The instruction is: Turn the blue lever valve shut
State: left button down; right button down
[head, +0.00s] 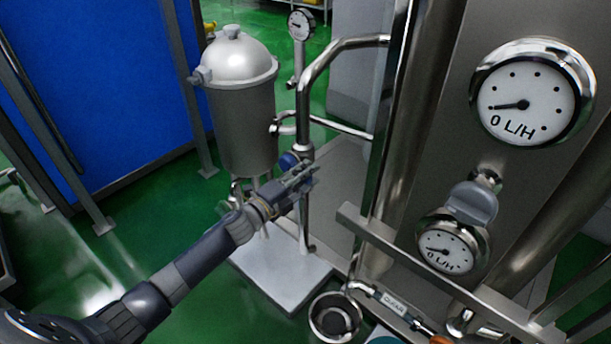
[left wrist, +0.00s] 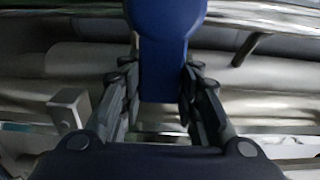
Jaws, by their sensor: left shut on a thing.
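The blue lever valve (head: 288,161) sits on the steel pipework beside the grey tank, left of centre in the head view. Most of it is hidden behind my gripper there. In the left wrist view the blue lever (left wrist: 163,70) fills the upper middle, its straight part pointing down between the fingers. My left gripper (head: 300,180) reaches in from the lower left and is at the lever. In the left wrist view the left gripper (left wrist: 161,95) has its two fingers against both sides of the lever. My right gripper is not in view.
A grey tank (head: 244,125) stands behind the valve on a white base plate (head: 283,270). A steel panel with round gauges (head: 525,104) and a horizontal rail (head: 440,270) are on the right. Green floor (head: 150,215) is open on the left.

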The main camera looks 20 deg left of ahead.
pick_arm(q)
jog(key=shift+f, duration=0.15)
jog(key=c, duration=1.2)
grip_release()
jog(key=shift+o, duration=0.2)
jog(key=v, duration=1.2)
